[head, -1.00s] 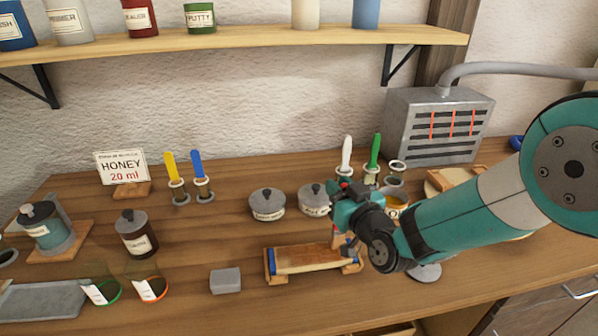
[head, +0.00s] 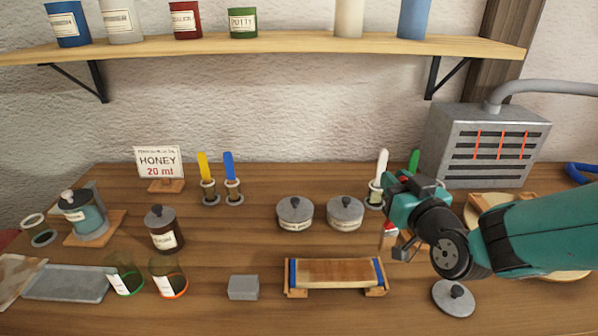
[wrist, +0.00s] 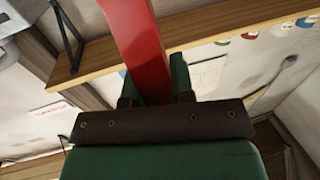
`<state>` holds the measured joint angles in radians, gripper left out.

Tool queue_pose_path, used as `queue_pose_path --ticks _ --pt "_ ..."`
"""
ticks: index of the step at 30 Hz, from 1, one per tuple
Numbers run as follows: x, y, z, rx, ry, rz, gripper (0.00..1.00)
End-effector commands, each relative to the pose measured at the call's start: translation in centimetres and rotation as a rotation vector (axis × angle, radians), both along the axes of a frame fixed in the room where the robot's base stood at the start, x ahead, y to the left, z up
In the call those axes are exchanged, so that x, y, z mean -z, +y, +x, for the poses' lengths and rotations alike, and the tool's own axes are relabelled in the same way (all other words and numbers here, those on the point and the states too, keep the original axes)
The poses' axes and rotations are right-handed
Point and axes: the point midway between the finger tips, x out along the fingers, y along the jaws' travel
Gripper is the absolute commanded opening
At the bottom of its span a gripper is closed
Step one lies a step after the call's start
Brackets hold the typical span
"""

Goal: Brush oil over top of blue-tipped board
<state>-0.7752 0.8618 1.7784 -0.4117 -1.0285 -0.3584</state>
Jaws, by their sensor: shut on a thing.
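The blue-tipped board (head: 335,272) lies across a low wooden stand on the bench, in the middle front of the head view. Blue shows at both ends. Its top is brown, with uneven tone. My gripper (head: 396,222) is to the right of the board and behind its right end. It is shut on a red-handled brush (head: 390,229), whose lower end hangs down apart from the board. The red handle (wrist: 146,50) shows between the fingers in the wrist view. The bristles are too small to judge.
Two lidded pots (head: 295,213) stand behind the board. A grey block (head: 243,287) is to its left and a loose lid (head: 454,298) to its right. White (head: 382,165) and green-handled tools stand behind my gripper. A honey sign (head: 160,163) stands at back left.

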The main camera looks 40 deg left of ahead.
Motion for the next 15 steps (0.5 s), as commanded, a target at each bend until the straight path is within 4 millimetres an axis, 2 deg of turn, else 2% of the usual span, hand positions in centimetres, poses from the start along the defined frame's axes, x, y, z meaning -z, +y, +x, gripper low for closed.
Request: queue_pose_path --ticks 1,6,15 --pt "-0.8 0.0 0.0 -0.001 -0.001 0.001 0.0" --pt "-2.0 0.1 0.0 -0.001 -0.001 0.001 0.0" --pt "-2.5 0.1 -0.1 -0.001 -0.001 0.001 0.0"
